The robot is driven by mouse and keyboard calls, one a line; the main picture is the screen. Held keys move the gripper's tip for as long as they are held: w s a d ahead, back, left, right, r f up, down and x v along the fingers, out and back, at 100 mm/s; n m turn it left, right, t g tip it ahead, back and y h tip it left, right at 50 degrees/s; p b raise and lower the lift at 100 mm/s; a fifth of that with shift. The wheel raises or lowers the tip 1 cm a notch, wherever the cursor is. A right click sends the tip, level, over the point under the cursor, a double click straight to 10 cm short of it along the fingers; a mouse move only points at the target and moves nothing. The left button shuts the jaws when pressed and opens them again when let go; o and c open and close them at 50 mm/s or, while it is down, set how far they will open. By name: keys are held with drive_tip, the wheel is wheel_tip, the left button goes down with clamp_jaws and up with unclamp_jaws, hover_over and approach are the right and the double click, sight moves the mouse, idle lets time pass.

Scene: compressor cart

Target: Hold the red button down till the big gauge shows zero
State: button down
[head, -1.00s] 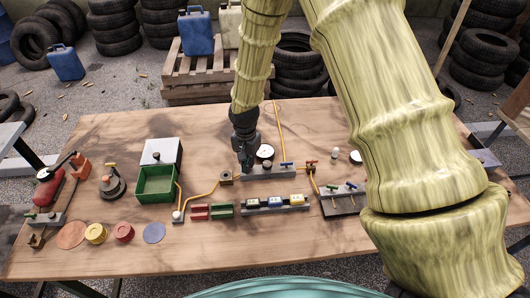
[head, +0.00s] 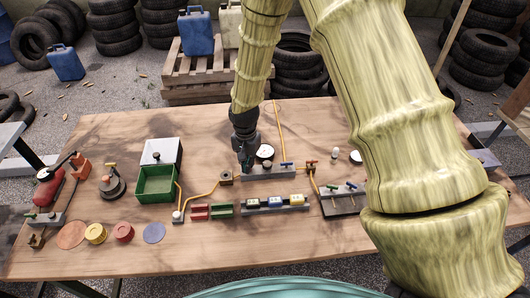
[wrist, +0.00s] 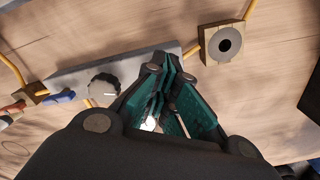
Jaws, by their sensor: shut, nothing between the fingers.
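My gripper (head: 247,168) points down over the left end of a grey bar (head: 272,173) on the bench. In the wrist view, its teal fingers (wrist: 163,72) are closed together with nothing between them, over the end of the same bar (wrist: 138,62). I cannot tell whether the tips touch it. A large white-faced gauge (head: 265,152) stands just behind the bar, right of my gripper; its reading is too small to tell. I cannot make out the red button; the fingers hide the bar's end beneath them.
A dark round knob (wrist: 104,87) sits on the bar. A wooden block with a grey disc (head: 226,177) stands to the left. A rail with coloured blocks (head: 275,204) lies in front. A green bin (head: 156,184) is farther left; valves (head: 343,200) stand right.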

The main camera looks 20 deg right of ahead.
drive_tip(key=shift+r, duration=0.1)
drive_tip(key=shift+r+p, duration=2.45)
drive_tip(key=shift+r, duration=0.95)
